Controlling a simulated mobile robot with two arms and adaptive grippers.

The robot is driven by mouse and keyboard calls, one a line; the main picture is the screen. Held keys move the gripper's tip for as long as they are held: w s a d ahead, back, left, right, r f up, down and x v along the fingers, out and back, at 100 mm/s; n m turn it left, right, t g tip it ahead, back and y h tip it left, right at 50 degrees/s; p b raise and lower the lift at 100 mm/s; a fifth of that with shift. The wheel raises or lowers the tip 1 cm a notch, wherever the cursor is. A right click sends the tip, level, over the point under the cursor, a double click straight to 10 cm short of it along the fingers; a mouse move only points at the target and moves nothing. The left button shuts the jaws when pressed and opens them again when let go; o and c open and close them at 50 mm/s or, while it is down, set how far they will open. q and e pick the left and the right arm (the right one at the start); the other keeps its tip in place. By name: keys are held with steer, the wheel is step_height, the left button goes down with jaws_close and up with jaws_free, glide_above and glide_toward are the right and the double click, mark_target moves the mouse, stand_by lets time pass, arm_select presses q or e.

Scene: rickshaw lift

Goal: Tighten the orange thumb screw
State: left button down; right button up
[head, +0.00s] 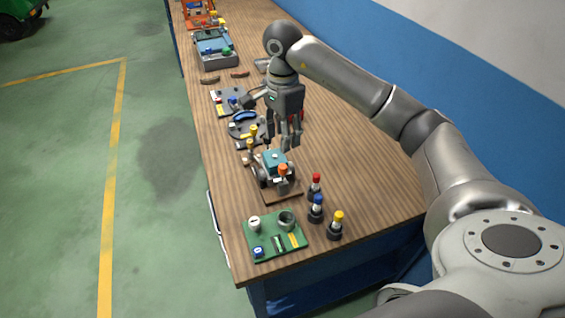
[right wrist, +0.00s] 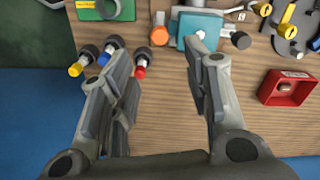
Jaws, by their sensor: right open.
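The orange thumb screw (head: 283,169) stands on the near side of a small teal-topped block (head: 273,157), which sits on a brown board (head: 284,194) on the bench. In the right wrist view the orange screw (right wrist: 158,35) shows near the top, next to the teal block (right wrist: 198,25). My right gripper (head: 285,146) hangs with its fingers pointing down above and just behind the block. My left gripper is out of view.
Red, blue and yellow-topped posts (head: 317,207) stand to the right of the board. A green board (head: 270,250) with small parts lies at the bench's near end. Dark fixtures (head: 243,128) stand behind, and a red box (right wrist: 287,88) lies right in the wrist view.

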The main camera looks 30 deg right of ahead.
mark_target(282, 166)
step_height(282, 166, down, 10)
steer(key=p, duration=0.2)
steer(key=shift+a+f+p, duration=0.1)
steer(key=shift+f+p, duration=0.05)
steer(key=shift+p, duration=0.2)
jaws_close()
